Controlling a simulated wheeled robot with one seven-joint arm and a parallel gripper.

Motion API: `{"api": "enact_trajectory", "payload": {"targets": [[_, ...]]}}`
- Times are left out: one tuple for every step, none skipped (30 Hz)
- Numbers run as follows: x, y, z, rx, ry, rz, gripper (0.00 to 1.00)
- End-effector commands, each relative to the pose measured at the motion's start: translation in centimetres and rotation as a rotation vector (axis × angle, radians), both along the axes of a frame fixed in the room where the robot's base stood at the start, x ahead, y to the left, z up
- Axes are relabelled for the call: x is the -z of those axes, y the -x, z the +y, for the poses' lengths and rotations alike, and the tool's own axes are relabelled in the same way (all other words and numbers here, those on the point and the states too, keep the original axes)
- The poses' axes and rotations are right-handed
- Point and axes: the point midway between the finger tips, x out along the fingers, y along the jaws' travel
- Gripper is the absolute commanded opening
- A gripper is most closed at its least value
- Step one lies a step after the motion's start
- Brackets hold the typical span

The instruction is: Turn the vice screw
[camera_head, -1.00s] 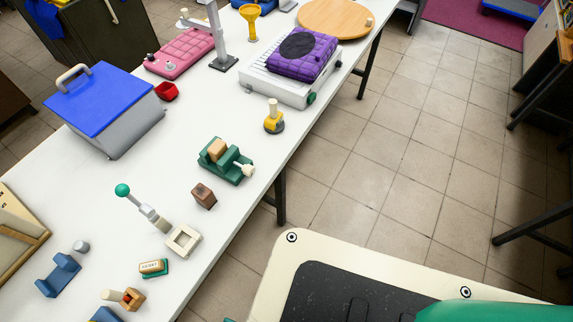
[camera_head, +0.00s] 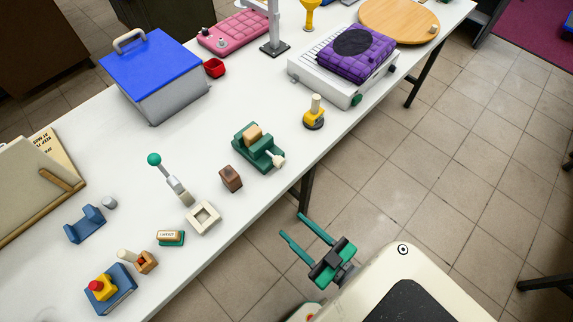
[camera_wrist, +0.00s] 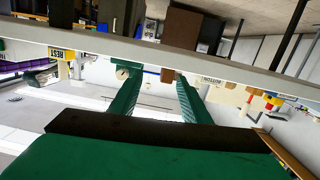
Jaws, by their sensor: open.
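The green vice (camera_head: 257,146) stands on the white table, with a tan block (camera_head: 253,134) between its jaws. Its pale screw handle (camera_head: 278,161) points toward the table's near edge. My gripper (camera_head: 298,229) is beyond the table's near edge, over the floor side, apart from the vice. Its two green fingers are spread and hold nothing. In the wrist view the open fingers (camera_wrist: 152,82) point toward the table edge, and a round pale knob (camera_wrist: 122,73) shows by the left finger, likely the vice screw.
On the white table (camera_head: 240,202), a brown block (camera_head: 231,178) and a yellow-based stamp (camera_head: 314,112) flank the vice. A cream square frame (camera_head: 203,218) with a green-knobbed lever (camera_head: 154,159) lies left. The table edge lies between gripper and vice.

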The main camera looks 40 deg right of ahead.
Motion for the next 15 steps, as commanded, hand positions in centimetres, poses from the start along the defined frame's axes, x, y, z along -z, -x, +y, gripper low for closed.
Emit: {"api": "enact_trajectory", "payload": {"targets": [[-0.7,-1.1,-2.2,-0.009,0.007,-0.021,0.43],[-1.1,-1.7,-3.4,-0.014,0.006,-0.034,0.43],[-1.7,-2.3,-4.8,-0.017,0.005,-0.046,0.43],[-2.2,-2.8,-5.7,-0.020,0.003,-0.058,0.43],[-2.6,-3.1,-6.5,-0.022,0.001,-0.067,0.43],[-3.1,-3.6,-7.5,-0.024,-0.001,-0.077,0.43],[-3.5,-3.8,-8.0,-0.025,-0.003,-0.084,0.43],[-3.7,-4.0,-8.5,-0.026,-0.005,-0.089,0.43],[-4.0,-4.3,-9.0,-0.027,-0.007,-0.094,0.43],[-4.2,-4.5,-9.2,-0.029,-0.008,-0.098,0.43],[-4.3,-4.7,-9.3,-0.030,-0.009,-0.100,0.43],[-4.4,-4.9,-9.4,-0.030,-0.010,-0.102,0.43],[-4.4,-5.2,-9.5,-0.030,-0.010,-0.103,0.43],[-4.5,-5.4,-9.5,-0.029,-0.010,-0.103,0.43],[-4.4,-5.9,-9.5,-0.028,-0.010,-0.102,0.43]]}}
